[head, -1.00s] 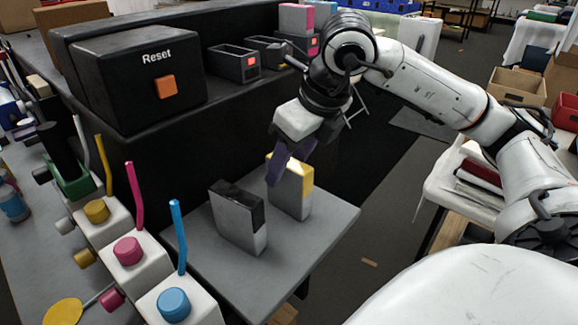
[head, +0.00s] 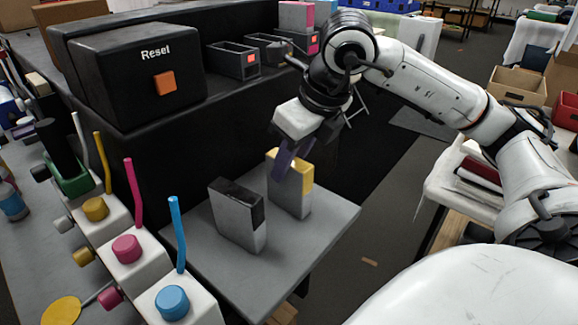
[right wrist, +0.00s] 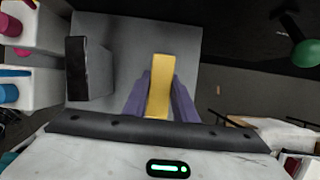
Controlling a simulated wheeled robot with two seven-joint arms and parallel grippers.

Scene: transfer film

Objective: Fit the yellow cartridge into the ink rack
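The yellow cartridge (head: 291,200), grey with a yellow top, stands upright on the small grey table (head: 310,240). My right gripper (head: 292,162) is over it from above. In the right wrist view, the purple fingers (right wrist: 161,95) lie against both sides of the yellow cartridge (right wrist: 160,85), shut on it. The ink rack is on the black bench behind, with dark open-topped slots (head: 233,62). A magenta-topped cartridge (head: 297,18) stands in the far slot. My left gripper is not in view.
A black-topped cartridge (head: 238,215) stands just left of the yellow one. White ink bottles with coloured caps and tubes (head: 135,262) line the left side. A black box with an orange Reset button (head: 165,83) sits on the bench. The table's right part is clear.

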